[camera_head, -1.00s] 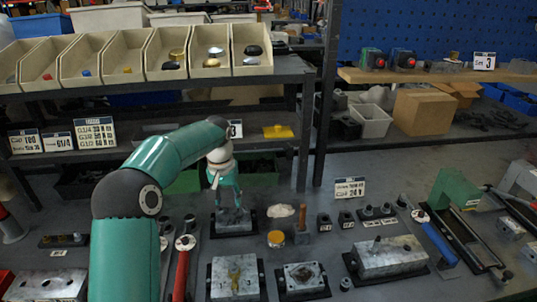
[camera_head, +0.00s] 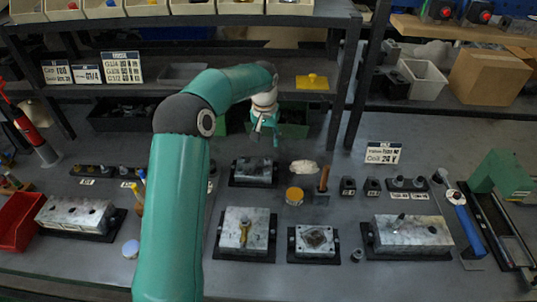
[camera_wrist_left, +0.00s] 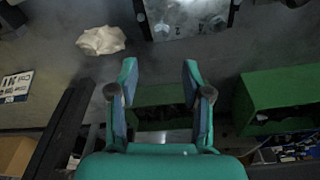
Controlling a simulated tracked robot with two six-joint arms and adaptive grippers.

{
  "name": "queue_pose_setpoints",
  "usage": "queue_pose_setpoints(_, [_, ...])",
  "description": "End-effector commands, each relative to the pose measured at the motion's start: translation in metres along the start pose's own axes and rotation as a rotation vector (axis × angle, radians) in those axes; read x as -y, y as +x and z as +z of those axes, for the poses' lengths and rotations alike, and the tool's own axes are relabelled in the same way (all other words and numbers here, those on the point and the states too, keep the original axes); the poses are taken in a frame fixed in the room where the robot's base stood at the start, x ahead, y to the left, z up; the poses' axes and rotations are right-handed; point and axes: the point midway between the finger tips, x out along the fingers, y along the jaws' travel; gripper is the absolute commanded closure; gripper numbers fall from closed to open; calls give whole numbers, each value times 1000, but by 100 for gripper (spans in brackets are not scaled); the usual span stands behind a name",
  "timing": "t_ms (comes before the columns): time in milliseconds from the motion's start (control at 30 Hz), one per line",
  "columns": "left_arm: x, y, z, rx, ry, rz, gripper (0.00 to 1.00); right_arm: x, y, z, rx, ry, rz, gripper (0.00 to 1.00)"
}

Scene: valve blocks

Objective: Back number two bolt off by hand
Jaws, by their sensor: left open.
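Other metal blocks carry a brass-coloured fitting (camera_head: 244,231) and a short stud (camera_head: 399,220). My right gripper is not in view.
A pale cloth lump (camera_head: 303,167), a yellow-lidded jar (camera_head: 294,196) and a wooden-handled tool (camera_head: 323,182) stand right of the block. A green bin (camera_wrist_left: 280,100) is close to the gripper. A red tray (camera_head: 17,222) is at far left. A shelf crosses behind.

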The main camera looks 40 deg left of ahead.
Motion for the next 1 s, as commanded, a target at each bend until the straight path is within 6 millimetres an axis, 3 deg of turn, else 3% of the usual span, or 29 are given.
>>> queue_pose_setpoints(200, [2, 44, 2, 5, -3, 0, 51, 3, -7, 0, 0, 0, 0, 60])
queue_pose_setpoints(433, [3, 78, 1, 2, -5, 0, 51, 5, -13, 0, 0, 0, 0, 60])
queue_pose_setpoints(633, [3, 91, 1, 0, -5, 0, 51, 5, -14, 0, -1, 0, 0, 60])
queue_pose_setpoints(933, [4, 93, 1, -1, -6, 0, 51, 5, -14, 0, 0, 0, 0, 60])
queue_pose_setpoints(1000, [4, 93, 1, 0, -6, 0, 63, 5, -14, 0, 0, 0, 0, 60])
